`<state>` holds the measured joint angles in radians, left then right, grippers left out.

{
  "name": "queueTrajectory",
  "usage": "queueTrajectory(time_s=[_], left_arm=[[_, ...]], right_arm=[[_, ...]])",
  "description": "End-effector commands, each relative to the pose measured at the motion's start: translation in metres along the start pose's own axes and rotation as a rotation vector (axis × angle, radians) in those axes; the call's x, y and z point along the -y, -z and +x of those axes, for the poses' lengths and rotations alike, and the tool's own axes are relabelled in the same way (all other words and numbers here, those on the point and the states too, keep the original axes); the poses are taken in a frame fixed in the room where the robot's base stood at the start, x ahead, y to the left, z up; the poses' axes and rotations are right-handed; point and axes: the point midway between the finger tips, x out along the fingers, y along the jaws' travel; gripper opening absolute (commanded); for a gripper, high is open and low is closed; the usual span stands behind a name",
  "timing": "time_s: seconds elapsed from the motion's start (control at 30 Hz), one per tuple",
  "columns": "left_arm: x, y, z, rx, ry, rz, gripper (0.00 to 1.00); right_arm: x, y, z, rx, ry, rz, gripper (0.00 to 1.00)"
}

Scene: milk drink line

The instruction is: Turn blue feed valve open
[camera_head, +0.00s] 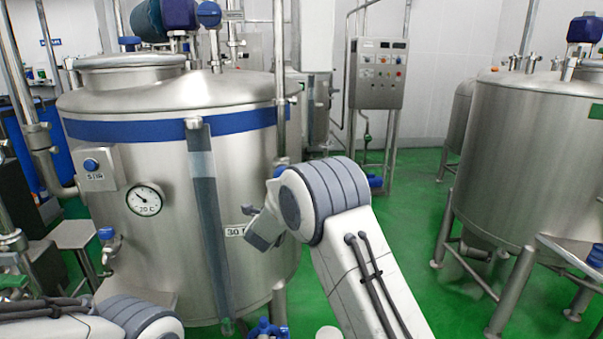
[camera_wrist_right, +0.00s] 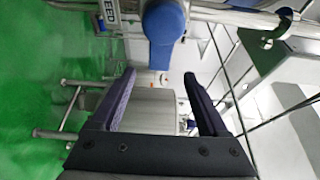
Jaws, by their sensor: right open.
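The blue feed valve (camera_wrist_right: 164,28) shows in the right wrist view as a rounded blue handle on a metal pipe, beside a white label (camera_wrist_right: 110,12) reading FEED. My right gripper (camera_wrist_right: 158,75) is open, with its two dark fingers spread below the valve in that picture. Nothing is between the fingers, and they look apart from the valve. In the head view a small blue part (camera_head: 281,170) shows just above my right wrist; I cannot tell if it is the same valve.
A large steel tank (camera_head: 160,250) with a blue band and a dial gauge (camera_head: 145,200) stands left of my right arm. A second tank (camera_head: 510,150) stands at the right. A control panel (camera_head: 378,73) is at the back.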

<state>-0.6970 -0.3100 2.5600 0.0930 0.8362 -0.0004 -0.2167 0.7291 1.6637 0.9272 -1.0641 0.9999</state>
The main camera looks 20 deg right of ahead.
Motion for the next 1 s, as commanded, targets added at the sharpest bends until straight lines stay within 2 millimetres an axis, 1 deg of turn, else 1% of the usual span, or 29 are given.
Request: queueTrajectory(time_s=[0.03, 0.2, 0.4, 0.6, 0.93, 0.97, 1.0], left_arm=[[-0.001, 0.000, -0.007, 0.000, 0.000, 0.000, 0.50], [-0.002, 0.001, -0.023, 0.000, 0.000, -0.001, 0.50], [-0.003, 0.002, -0.036, 0.000, 0.000, -0.002, 0.50], [-0.003, 0.002, -0.042, 0.000, 0.000, -0.002, 0.50], [-0.003, 0.002, -0.042, 0.000, 0.000, -0.002, 0.50], [-0.003, 0.002, -0.042, 0.000, 0.000, -0.002, 0.50], [-0.003, 0.002, -0.042, 0.000, 0.000, -0.002, 0.50]], right_arm=[[0.003, 0.001, 0.009, -0.001, -0.001, -0.001, 0.78], [0.004, 0.001, 0.042, 0.000, -0.001, -0.003, 0.78], [0.003, 0.000, 0.074, 0.002, -0.001, -0.004, 0.78], [0.001, -0.001, 0.089, 0.004, -0.002, -0.004, 0.78], [0.000, -0.001, 0.092, 0.005, -0.002, -0.005, 0.78], [0.000, -0.001, 0.092, 0.005, -0.002, -0.005, 0.70], [0.000, -0.001, 0.092, 0.005, -0.002, -0.005, 0.55]])
